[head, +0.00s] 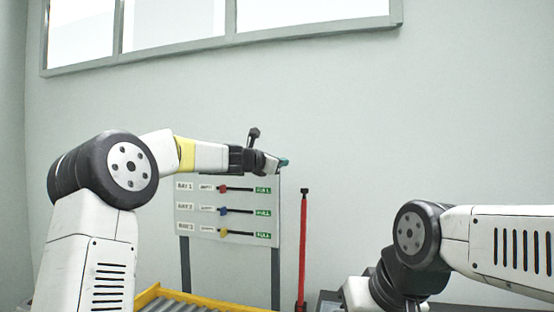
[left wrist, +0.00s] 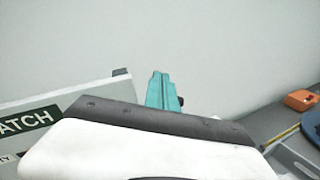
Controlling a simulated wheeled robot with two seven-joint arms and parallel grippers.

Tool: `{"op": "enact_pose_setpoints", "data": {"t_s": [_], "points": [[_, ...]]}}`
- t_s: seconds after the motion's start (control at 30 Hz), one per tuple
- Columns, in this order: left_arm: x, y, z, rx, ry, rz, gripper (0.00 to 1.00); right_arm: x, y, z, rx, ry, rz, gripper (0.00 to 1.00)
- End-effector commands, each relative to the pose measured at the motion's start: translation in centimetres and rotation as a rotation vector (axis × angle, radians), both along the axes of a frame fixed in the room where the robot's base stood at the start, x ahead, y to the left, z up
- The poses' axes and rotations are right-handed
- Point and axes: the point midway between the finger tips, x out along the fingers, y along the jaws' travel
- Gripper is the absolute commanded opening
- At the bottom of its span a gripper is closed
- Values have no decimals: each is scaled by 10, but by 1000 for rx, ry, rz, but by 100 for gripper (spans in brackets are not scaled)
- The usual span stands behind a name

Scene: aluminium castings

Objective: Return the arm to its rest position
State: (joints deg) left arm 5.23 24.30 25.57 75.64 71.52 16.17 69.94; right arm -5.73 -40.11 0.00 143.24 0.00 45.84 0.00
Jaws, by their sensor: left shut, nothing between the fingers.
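My left arm reaches up and across from the left in the head view, in front of a white board. My left gripper (head: 284,162) is at its end, near the board's top right corner, with small teal fingertips. In the left wrist view the teal fingers (left wrist: 163,90) are shut together with nothing between them, against the plain wall. My right arm comes in from the right in the head view and bends down at the lower right. My right gripper is out of view.
The white board (head: 250,187) has three labelled rows with red, blue and yellow markers. A red post (head: 303,250) stands to its right. A yellow-edged roller conveyor (head: 147,295) is below. The left wrist view shows an orange object (left wrist: 301,100) on a grey surface.

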Motion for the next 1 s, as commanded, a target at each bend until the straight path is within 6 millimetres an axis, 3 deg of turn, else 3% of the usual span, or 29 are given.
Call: {"op": "enact_pose_setpoints", "data": {"t_s": [0.2, 0.73, 0.87, 1.0], "points": [[-5, 7, 15, 0, 0, 0, 0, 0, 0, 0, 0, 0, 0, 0], [-12, 6, 15, 31, -11, -9, 0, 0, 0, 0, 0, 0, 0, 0], [-49, 3, 11, 237, -93, -58, 0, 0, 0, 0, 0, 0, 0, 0], [-123, 10, -14, 646, -242, -170, 0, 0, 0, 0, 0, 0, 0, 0]]}}
